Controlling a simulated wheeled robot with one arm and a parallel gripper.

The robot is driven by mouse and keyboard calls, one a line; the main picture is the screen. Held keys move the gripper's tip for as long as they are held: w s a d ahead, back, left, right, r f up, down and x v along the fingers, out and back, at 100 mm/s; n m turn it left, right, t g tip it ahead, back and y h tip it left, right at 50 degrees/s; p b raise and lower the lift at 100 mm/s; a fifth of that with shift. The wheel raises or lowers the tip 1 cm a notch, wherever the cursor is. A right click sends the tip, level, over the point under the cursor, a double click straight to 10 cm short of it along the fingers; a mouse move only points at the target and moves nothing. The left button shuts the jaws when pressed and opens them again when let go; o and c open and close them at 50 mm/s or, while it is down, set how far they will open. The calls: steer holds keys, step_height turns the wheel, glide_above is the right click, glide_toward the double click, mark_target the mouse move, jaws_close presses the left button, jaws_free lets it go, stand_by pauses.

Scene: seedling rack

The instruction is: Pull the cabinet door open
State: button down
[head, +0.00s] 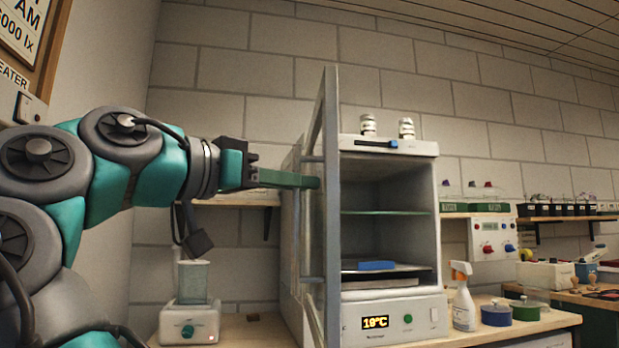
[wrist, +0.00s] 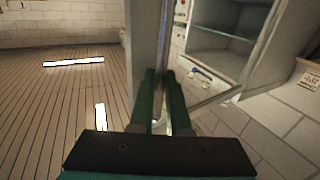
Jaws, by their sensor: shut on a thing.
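The cabinet (head: 437,200) is a light grey box with a shelf and a blue item inside. Its door (head: 331,120) stands swung well out from the front, seen nearly edge-on, and the interior is exposed. A vertical bar handle (head: 306,235) runs along the door's outer left side. My gripper (head: 312,182), with long green fingers, reaches from the left to this handle and is shut on it. In the wrist view, the fingers (wrist: 160,95) stand close together at the handle, and the open cabinet (wrist: 228,32) shows beyond. The exact grip contact is partly hidden.
A small device with a beaker (head: 190,318) stands left of the cabinet on the bench. A spray bottle (head: 463,298), a blue pot (head: 495,314) and a green pot (head: 525,309) stand to the right. A wall shelf (head: 228,201) lies behind my arm.

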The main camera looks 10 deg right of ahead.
steer(key=shift+w+a+f, duration=0.1)
steer(key=shift+w+f, duration=0.1)
steer(key=c, duration=1.2)
jaws_free()
steer(key=o, duration=0.3)
steer(key=shift+r, duration=0.1)
steer(key=shift+s, duration=0.1)
